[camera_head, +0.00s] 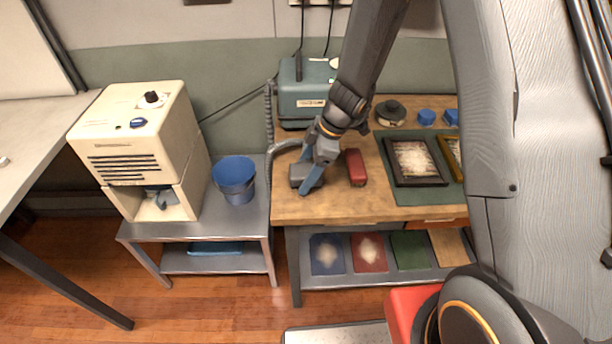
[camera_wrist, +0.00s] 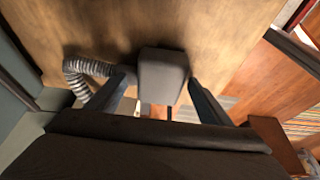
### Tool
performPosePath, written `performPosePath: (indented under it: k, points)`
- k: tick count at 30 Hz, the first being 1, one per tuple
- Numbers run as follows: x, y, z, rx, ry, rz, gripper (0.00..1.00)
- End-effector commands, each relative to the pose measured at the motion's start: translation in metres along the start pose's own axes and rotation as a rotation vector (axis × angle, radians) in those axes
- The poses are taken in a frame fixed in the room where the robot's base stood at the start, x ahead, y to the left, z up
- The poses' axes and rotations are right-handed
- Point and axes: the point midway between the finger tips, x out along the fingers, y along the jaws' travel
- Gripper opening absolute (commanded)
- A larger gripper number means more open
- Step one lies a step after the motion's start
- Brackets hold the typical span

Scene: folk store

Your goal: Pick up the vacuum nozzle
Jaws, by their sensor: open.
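The vacuum nozzle is a dark grey block (camera_wrist: 163,74) at the end of a ribbed grey hose (camera_wrist: 84,68), close above or on the wooden table near its front left edge. In the head view the nozzle (camera_head: 296,174) is partly hidden by my gripper. My gripper (camera_head: 306,188) is open and points down at it. In the wrist view the two fingers of my gripper (camera_wrist: 160,85) stand on either side of the nozzle, with a gap visible on the right. Whether the left finger touches it I cannot tell.
A red block (camera_head: 355,167) lies just right of my gripper. A dark picture frame (camera_head: 414,162) lies on a green mat further right. A teal machine (camera_head: 303,93) stands behind. A blue bucket (camera_head: 234,180) and a cream machine (camera_head: 136,150) stand left on a metal cart.

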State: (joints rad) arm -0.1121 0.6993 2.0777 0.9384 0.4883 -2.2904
Motion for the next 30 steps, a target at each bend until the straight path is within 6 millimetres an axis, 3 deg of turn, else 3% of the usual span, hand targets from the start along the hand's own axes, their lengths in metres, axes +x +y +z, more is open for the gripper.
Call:
performPosePath:
  k: [23, 30]
  points:
    - [0.0019, -0.0002, 0.0007, 0.000, 0.000, 0.000, 0.73]
    - [0.0019, -0.0002, 0.0008, 0.000, 0.000, 0.000, 0.33]
